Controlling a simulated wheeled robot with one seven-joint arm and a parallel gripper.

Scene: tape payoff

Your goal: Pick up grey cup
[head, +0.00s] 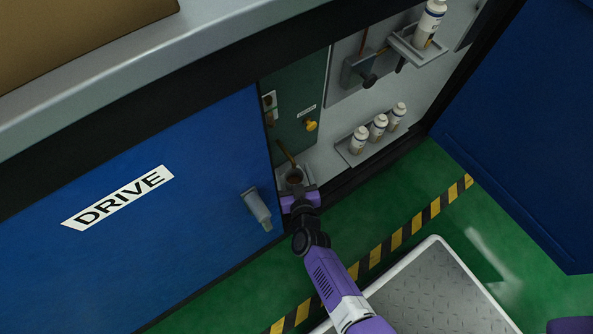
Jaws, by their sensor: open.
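A small grey cup (294,175) with a brownish inside stands at the bottom of the open cabinet, near its left side. A thin brown rod or pipe slants down toward it from the upper left. My gripper (298,190) is open at the end of my purple arm. It is right at the near side of the cup, and the lower part of the cup is hidden behind it. I cannot tell whether the fingers touch the cup.
A blue door marked DRIVE (150,220) with a grey handle (257,208) is left of my gripper. Three white bottles (378,126) stand on a low shelf to the right, another bottle (431,22) higher up. A green panel has a yellow knob (311,126). An open blue door (530,130) stands right.

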